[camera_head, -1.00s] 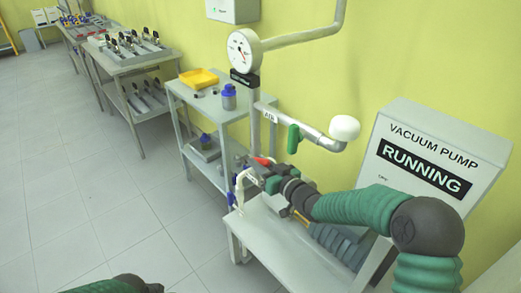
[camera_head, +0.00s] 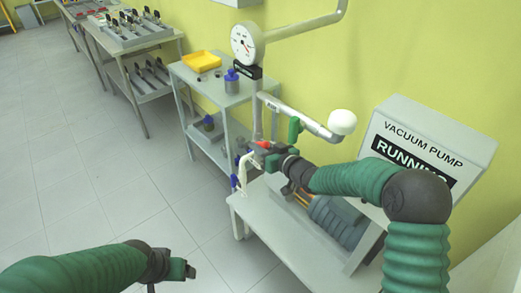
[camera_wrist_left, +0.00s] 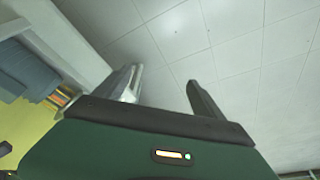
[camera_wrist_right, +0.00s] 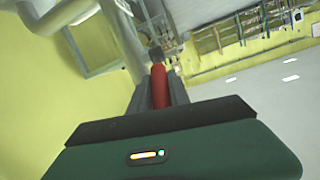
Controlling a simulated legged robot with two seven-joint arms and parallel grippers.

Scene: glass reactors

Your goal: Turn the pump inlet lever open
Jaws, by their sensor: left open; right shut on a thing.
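The red lever (camera_head: 263,144) is on the pipework above the pump table, and only its tip shows in the head view. My right gripper (camera_head: 266,151) is shut on it. In the right wrist view the red lever (camera_wrist_right: 159,86) lies between the two fingers, pointing away from the palm. The valve body under the lever is mostly hidden by my gripper. My left gripper (camera_head: 185,269) is low in the head view, away from the pipes. In the left wrist view its fingers (camera_wrist_left: 164,88) are apart and empty.
A gauge (camera_head: 247,43) stands behind. The vacuum pump sign (camera_head: 410,150) reads RUNNING. A shelf cart (camera_head: 204,92) stands to the left; the floor is clear.

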